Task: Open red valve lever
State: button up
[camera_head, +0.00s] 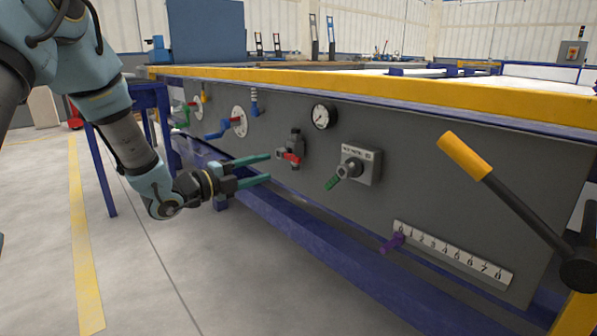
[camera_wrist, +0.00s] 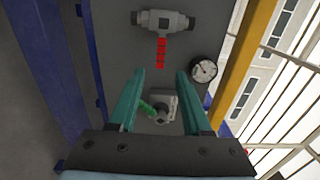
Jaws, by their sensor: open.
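The red valve lever (camera_head: 291,157) sits on a grey valve body (camera_head: 296,142) on the dark panel. In the wrist view the red lever (camera_wrist: 161,53) points from the grey valve body (camera_wrist: 166,22) down toward the space between my fingers. My gripper (camera_head: 270,168) is open and empty, with its teal fingers just left of the red lever in the head view. In the wrist view my gripper (camera_wrist: 160,75) has its fingers spread on either side, with the lever beyond the tips. I see no contact with the lever.
A round gauge (camera_head: 323,116) and a switch box with a green handle (camera_head: 334,182) are right of the valve. Blue-handled valves (camera_head: 218,133) are at left. A yellow-gripped lever (camera_head: 465,155) and a purple slider (camera_head: 393,243) are further right. A blue rail (camera_head: 300,230) runs below.

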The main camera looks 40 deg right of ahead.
aim_at(291, 159)
jog(key=d, duration=0.3)
jog(key=d+b, duration=0.1)
jog(key=d, duration=0.3)
jog(key=d+b, duration=0.1)
jog(key=d, duration=0.2)
jog(key=shift+s+d, duration=0.2)
jog(key=shift+s, duration=0.05)
jog(key=shift+c, duration=0.4)
grip_shut()
dwell(0.6)
